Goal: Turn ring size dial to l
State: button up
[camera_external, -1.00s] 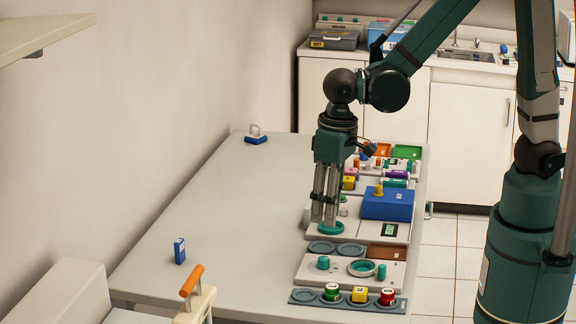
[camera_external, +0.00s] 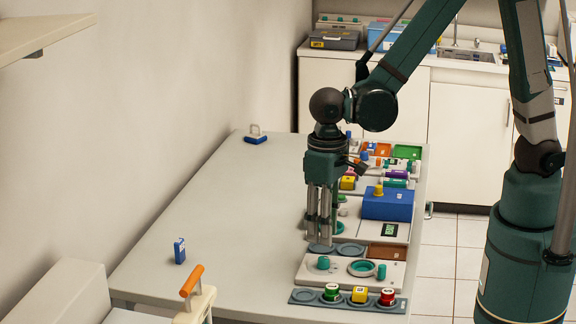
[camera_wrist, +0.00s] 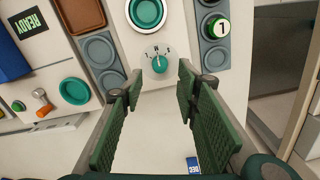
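The ring size dial is a small teal knob (camera_wrist: 158,63) on a pale round scale with small dark letters, set in a white panel; I cannot read every letter or the pointer's setting surely. In the external view the dial (camera_external: 323,262) stands at the left of the near panel. My gripper (camera_wrist: 160,82) is open and empty, with the dial just beyond its fingertips and between them in the wrist view. In the external view my gripper (camera_external: 320,242) points down, above and slightly behind the dial, apart from it.
A teal ring (camera_external: 361,267) lies right of the dial. A grey strip (camera_external: 304,296) with green, yellow and red pieces is in front. Grey discs (camera_external: 350,249), a teal round button (camera_wrist: 74,91) and a READY display (camera_external: 390,230) are behind. The table's left is mostly clear.

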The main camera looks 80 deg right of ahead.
aim_at(324, 258)
jog(key=shift+f+b, duration=0.65)
jog(key=shift+f, duration=3.15)
jog(key=c, duration=0.9)
